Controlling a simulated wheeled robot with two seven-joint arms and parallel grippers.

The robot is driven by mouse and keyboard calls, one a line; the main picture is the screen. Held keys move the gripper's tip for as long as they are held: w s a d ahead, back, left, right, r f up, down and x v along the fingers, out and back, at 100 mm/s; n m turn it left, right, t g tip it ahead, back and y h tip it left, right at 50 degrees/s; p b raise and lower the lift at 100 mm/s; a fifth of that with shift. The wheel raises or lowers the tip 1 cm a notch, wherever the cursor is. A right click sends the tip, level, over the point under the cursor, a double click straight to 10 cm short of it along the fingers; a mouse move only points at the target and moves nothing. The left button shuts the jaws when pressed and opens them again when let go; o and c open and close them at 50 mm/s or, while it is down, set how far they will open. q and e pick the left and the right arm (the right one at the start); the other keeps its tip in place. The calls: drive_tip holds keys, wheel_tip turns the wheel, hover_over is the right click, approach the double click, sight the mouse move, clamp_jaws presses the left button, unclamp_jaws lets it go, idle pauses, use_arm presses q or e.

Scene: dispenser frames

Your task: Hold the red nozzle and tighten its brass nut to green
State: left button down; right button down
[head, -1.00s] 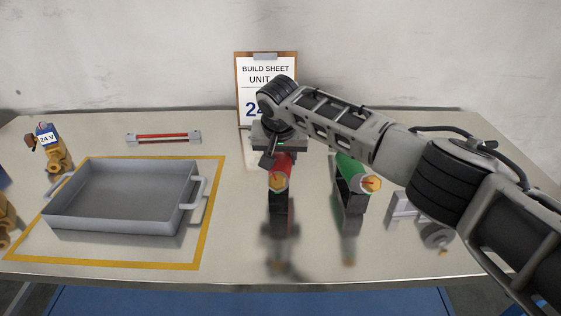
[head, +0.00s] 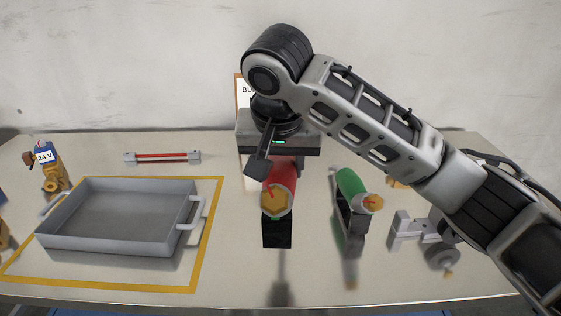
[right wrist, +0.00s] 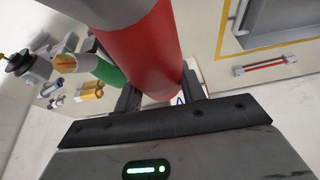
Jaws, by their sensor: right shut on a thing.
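The red nozzle (head: 285,172) is in the middle of the head view, with its brass nut (head: 276,202) facing the camera. A small red mark shows at the nut. My right gripper (right wrist: 158,92) is shut on the red nozzle, one dark finger on each side of its body in the right wrist view. The nozzle appears raised above the table, its shadow apart below it. A dark block shows under the nut; I cannot tell whether it is finger or stand. My left gripper is not in view.
A green nozzle (head: 352,184) with a brass end sits on a dark stand at right. Grey fittings (head: 408,230) lie further right. A grey tray (head: 115,246) stands inside a yellow outline at left. A red-and-grey bar (head: 162,157) and a 24 V part (head: 50,170) lie behind.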

drive_tip(key=shift+s+r, duration=0.15)
drive_tip(key=shift+s, duration=0.1)
drive_tip(key=shift+w, duration=0.1)
